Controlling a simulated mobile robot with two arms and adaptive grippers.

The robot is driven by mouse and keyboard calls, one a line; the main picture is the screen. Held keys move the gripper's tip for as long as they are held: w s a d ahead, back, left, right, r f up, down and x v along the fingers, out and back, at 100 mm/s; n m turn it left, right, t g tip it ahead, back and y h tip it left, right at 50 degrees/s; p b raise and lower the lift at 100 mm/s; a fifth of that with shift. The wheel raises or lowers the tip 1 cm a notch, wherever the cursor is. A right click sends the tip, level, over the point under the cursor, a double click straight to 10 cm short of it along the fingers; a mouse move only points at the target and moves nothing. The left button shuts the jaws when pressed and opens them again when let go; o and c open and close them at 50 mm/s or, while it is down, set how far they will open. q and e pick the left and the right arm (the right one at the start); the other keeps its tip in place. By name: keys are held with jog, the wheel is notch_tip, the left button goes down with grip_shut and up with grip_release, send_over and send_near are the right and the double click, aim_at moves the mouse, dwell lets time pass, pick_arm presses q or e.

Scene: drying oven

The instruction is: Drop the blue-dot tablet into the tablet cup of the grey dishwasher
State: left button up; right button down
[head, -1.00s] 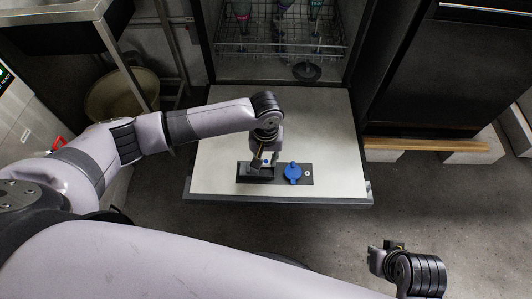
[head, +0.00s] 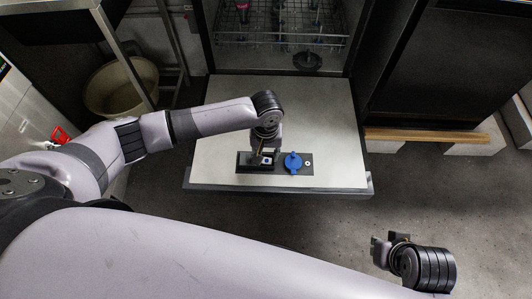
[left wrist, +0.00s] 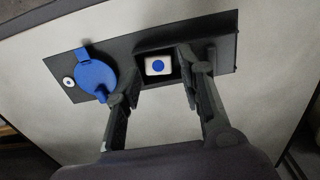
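The blue-dot tablet (left wrist: 158,66), a small white block with a blue dot, lies in the tablet cup (left wrist: 143,54), a dark recess in the dispenser plate (left wrist: 222,42) on the dishwasher's lowered door (head: 225,120). It also shows in the head view (head: 267,161). My left gripper (left wrist: 160,75) is open over the cup, its fingers apart on either side of the tablet with visible gaps. It also shows in the head view (head: 264,154). My right gripper (head: 390,244) is away from the door at the lower right; its finger opening is unclear.
A blue round cap (head: 292,162) with a tab stands beside the cup on the same plate. The dishwasher's wire rack (head: 280,40) with several items is behind the door. A beige bin (head: 115,88) is at the left. The rest of the door top is clear.

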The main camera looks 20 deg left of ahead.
pick_arm(q)
jog(key=shift+o, duration=1.2)
jog(key=shift+r, duration=0.15)
notch_tip(320, 180, up, 12)
jog(key=shift+f, duration=0.2)
